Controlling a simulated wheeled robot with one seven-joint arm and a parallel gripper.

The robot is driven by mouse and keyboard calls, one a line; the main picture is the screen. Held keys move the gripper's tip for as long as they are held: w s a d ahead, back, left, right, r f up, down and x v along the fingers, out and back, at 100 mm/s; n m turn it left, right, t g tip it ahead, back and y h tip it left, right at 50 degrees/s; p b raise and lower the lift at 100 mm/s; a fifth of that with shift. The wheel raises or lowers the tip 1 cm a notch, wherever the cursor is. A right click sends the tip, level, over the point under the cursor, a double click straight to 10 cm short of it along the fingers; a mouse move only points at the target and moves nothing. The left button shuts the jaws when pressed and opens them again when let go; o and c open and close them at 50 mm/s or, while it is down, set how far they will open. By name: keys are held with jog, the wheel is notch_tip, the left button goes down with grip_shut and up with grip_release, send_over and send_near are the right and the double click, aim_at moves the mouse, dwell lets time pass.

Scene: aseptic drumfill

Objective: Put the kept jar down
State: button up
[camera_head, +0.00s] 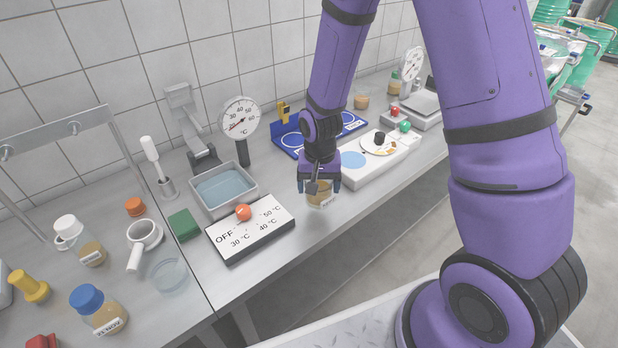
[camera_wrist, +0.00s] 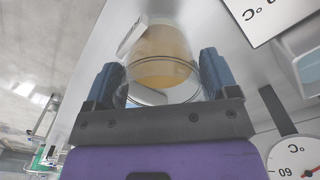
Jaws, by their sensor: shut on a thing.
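My gripper (camera_head: 319,186) points down over the steel bench near its front edge. It is shut on a glass jar (camera_head: 320,198) with tan contents and a white label. In the wrist view the jar (camera_wrist: 165,45) sits between the two dark blue fingers, its label at the upper left. The head view does not clearly show whether its base touches the bench. Other jars stand at the left: one with a blue cap (camera_head: 98,308) and one with a white cap (camera_head: 80,240).
A white panel with temperature marks and an orange knob (camera_head: 250,228) lies left of my gripper, beside a water bath (camera_head: 223,190) and a dial thermometer (camera_head: 240,118).

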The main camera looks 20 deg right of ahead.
jog(key=shift+w+f, duration=0.7)
jog(key=shift+w, duration=0.65)
jog(key=shift+w+f, duration=0.75)
jog(key=shift+w, duration=0.6)
jog(key=shift+w+f, duration=0.7)
jog(key=shift+w, duration=0.65)
jog(key=shift+f, duration=0.15)
jog(key=o, duration=1)
notch_tip(320, 180, up, 12)
jog(key=shift+r, duration=0.25)
